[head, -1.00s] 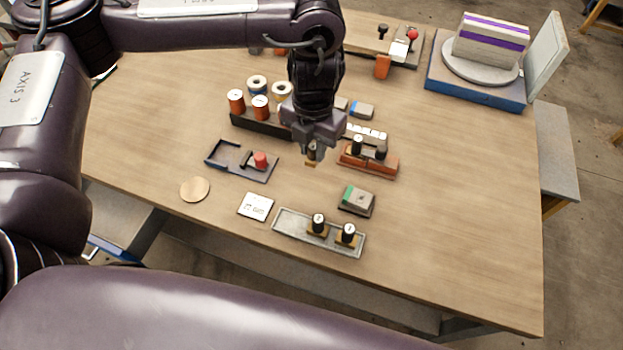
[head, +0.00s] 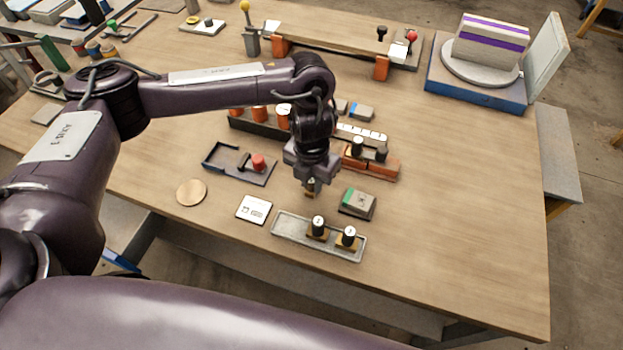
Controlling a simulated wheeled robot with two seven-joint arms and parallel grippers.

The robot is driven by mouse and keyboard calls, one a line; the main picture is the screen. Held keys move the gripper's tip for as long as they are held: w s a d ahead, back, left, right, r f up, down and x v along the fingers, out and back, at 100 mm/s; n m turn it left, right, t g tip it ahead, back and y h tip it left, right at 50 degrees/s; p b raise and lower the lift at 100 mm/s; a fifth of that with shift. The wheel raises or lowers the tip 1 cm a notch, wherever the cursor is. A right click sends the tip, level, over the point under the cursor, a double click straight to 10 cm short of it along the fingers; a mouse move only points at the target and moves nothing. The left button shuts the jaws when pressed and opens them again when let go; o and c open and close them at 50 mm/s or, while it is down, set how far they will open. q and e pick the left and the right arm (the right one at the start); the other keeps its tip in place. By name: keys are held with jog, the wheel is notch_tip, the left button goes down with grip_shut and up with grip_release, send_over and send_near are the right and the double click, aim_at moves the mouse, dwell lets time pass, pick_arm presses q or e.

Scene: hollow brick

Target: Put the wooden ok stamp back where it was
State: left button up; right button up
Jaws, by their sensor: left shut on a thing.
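My left gripper (head: 311,183) points down and is shut on a small wooden stamp (head: 310,191), mostly hidden between the fingers. I cannot read any mark on it. It hangs just behind a long grey tray (head: 289,227). Two stamps with black handles and wooden bases, a left one (head: 318,228) and a right one (head: 347,238), stand upright in the tray's middle and right. The tray's left part is bare. My right gripper is not in view.
An ink pad with a green part (head: 357,203) lies right of the gripper. A white card (head: 254,209) and a round wooden disc (head: 191,192) lie left of the tray. An orange-brown rack (head: 370,165) stands behind the pad. The table's right side is clear.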

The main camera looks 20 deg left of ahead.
aim_at(312, 181)
pick_arm(q)
jog(key=shift+f, duration=0.1)
jog(key=o, duration=0.8)
jog(key=shift+r, duration=0.3)
jog(key=shift+r+p, duration=0.7)
jog(key=shift+r, duration=5.15)
